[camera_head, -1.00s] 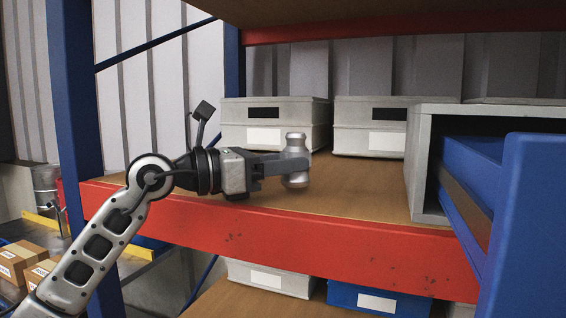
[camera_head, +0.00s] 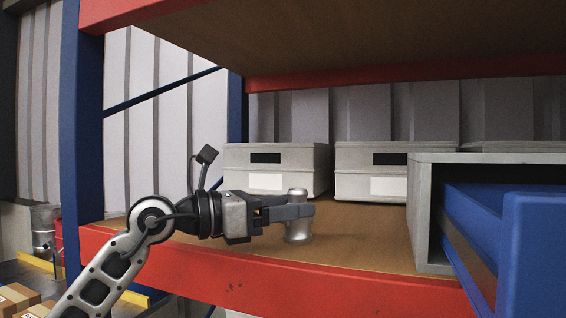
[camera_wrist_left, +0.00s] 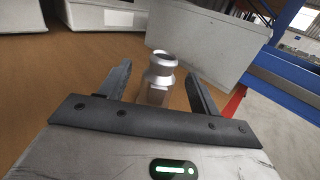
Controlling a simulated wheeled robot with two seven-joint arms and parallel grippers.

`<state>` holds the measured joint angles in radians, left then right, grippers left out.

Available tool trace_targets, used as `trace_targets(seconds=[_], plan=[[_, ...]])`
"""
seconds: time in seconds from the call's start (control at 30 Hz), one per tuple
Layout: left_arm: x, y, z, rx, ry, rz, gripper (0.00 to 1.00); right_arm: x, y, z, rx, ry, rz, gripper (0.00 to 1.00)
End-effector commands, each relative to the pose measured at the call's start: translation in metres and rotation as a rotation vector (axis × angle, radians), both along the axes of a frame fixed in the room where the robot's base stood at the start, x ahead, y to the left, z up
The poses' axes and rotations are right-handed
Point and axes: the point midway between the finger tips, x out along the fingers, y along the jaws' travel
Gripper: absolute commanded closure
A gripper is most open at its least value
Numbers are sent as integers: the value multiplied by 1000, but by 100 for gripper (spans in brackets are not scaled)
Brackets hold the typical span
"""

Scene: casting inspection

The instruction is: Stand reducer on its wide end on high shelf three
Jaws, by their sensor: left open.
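The reducer (camera_head: 298,228) is a silvery metal piece standing upright on the wooden shelf deck (camera_head: 350,235), near the red front beam. Its broader, flared end appears to be at the bottom; its narrower collar is on top. My left gripper (camera_head: 290,211) reaches in from the left, level, with its fingers at the reducer's upper part. In the left wrist view the reducer (camera_wrist_left: 158,75) stands between the two spread fingers, with a gap visible on the right side. The near finger hides part of its middle in the head view. My right gripper is not in view.
Two grey lidded boxes (camera_head: 270,172) (camera_head: 385,165) stand behind the reducer. A grey open-fronted box (camera_head: 422,215) stands to the right, with blue structure (camera_head: 540,250) before it. A red beam (camera_head: 250,270) edges the shelf; another deck lies overhead. Deck between is clear.

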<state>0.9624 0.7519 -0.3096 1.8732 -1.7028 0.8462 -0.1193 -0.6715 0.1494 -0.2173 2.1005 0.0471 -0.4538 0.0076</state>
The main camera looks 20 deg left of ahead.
Motion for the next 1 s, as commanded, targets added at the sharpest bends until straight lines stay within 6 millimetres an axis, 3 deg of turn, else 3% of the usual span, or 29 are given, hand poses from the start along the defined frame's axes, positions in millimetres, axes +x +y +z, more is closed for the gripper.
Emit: trace_targets(seconds=[0.1,0.4,0.7,1.0], plan=[[-2,0,26,-1,-9,0,37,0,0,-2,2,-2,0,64],[-50,-16,83,0,-11,-1,37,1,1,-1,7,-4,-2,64],[-109,-35,108,1,-9,0,37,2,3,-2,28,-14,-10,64],[-133,-43,119,-1,-4,0,37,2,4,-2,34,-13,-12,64]])
